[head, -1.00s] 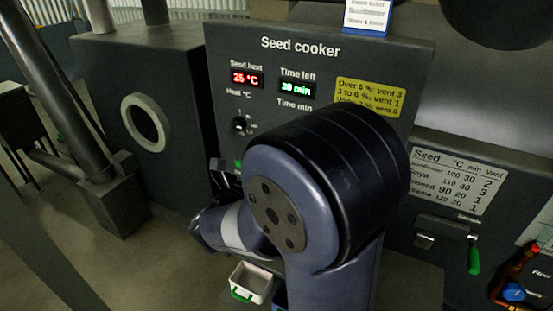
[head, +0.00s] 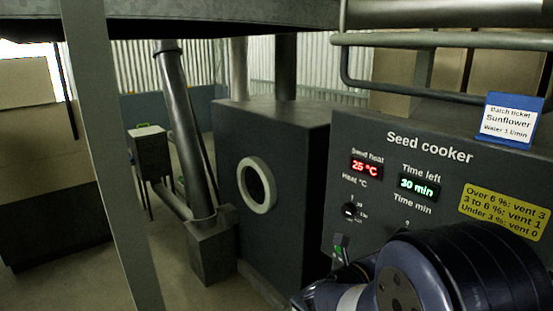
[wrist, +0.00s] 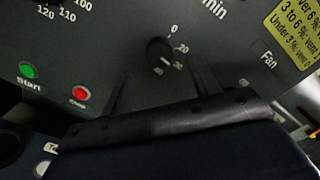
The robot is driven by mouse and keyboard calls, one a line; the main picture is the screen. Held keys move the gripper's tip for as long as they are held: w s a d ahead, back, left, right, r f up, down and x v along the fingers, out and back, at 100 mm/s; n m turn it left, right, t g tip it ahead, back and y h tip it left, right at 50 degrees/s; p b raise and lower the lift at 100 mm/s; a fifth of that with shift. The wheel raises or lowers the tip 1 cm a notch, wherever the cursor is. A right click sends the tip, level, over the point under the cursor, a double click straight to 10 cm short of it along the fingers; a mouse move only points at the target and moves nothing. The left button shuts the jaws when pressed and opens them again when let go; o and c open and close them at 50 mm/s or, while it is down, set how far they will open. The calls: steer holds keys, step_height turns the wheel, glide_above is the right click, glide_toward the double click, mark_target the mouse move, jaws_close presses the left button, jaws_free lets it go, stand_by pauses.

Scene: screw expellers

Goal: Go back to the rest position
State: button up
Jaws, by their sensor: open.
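My gripper shows in the wrist view (wrist: 160,90) as two dark fingers, spread apart and with nothing visible between them. They point at the seed cooker panel (wrist: 225,45), near the time knob (wrist: 160,50). I cannot tell how far the fingertips are from the panel. In the head view my folded arm covers the bottom right corner, in front of the seed cooker (head: 400,125), and the gripper's fingers cannot be made out. The displays read 25 °C (head: 366,164) and 30 min (head: 418,187).
A green start button (wrist: 27,70) and a red button (wrist: 79,92) sit on the panel. A batch ticket reading Sunflower (head: 508,120) stands on top of the cooker. A steel post (head: 110,150) rises at left. Bare floor (head: 75,285) shows at lower left.

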steer(key=x, duration=0.5)
steer(key=shift+p, duration=0.35)
steer(key=s+a+m+b, duration=0.6)
steer(key=a+m+b, duration=0.2)
steer(key=m+b, duration=0.1)
steer(key=shift+s+a+m+b, duration=0.25)
steer(key=shift+a+m+b, duration=0.05)
steer(key=shift+m, duration=0.2)
stand_by(1.8)
